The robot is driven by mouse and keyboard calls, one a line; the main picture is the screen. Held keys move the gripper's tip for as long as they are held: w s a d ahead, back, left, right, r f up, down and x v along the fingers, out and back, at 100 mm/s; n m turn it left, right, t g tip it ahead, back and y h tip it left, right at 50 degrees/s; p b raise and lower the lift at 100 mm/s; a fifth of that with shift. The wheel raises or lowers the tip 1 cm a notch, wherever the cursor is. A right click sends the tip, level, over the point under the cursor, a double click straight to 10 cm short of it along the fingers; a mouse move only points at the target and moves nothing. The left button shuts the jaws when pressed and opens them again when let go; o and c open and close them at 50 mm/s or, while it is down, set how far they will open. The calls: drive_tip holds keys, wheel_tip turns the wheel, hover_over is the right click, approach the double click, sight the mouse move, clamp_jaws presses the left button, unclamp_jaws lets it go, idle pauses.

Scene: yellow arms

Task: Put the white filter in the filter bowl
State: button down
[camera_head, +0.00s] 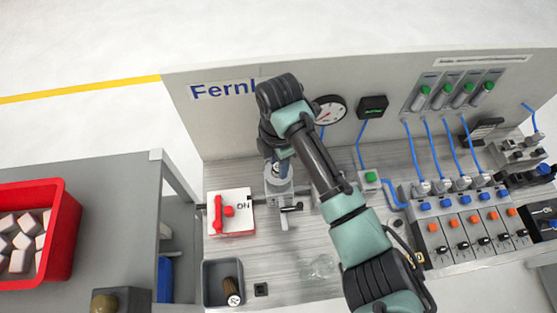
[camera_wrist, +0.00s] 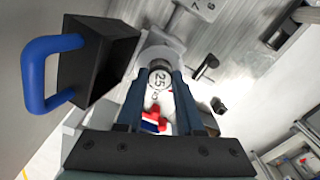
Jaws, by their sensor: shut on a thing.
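My gripper (camera_head: 279,168) points down over a pale grey, partly see-through cylindrical holder (camera_head: 279,187) on the bench. I cannot tell for sure which part is the filter bowl. A clear, rounded object (camera_head: 318,266) lies on the bench front, hard to make out.
A white box with a red handle (camera_head: 231,212) stands left of the holder. The panel (camera_head: 225,120) with a gauge (camera_head: 329,110) rises behind. Valves with blue hoses (camera_head: 463,184) fill the right.

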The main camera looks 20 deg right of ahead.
drive_tip(key=shift+f, duration=0.1)
drive_tip(key=c, duration=1)
unclamp_jaws()
drive_tip(key=shift+a+f, duration=0.1)
drive_tip(key=o, duration=0.5)
drive_tip(key=shift+c, duration=0.2)
